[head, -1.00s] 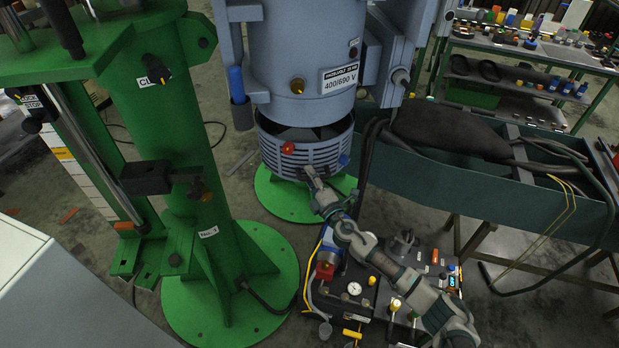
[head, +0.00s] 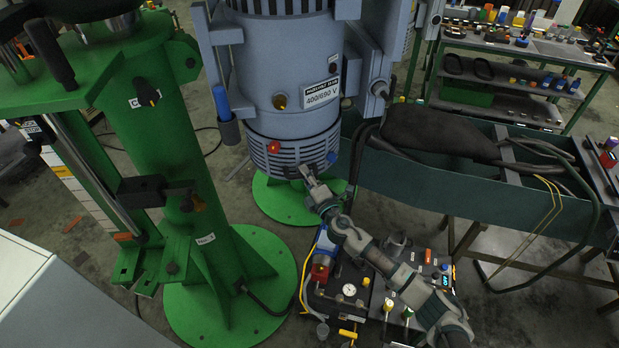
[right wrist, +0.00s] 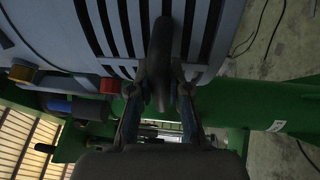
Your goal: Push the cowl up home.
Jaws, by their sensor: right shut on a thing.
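The cowl (head: 290,158) is a blue-grey slatted ring at the lower end of the big grey-blue motor body (head: 285,65). Its upper rim meets the motor's lower edge, with no clear gap on the side facing me; the far side is hidden. My right gripper (head: 307,172) is at the cowl's lower front edge. In the right wrist view the gripper (right wrist: 160,92) is shut on a dark rounded grip (right wrist: 160,50) in front of the cowl's slots (right wrist: 115,30). My left gripper is not in view.
A green stand column (head: 165,130) rises at the left, and a green round foot (head: 290,205) lies under the cowl. A control panel with a gauge (head: 348,290) sits below my right arm. A dark green trough (head: 440,185) stands at the right.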

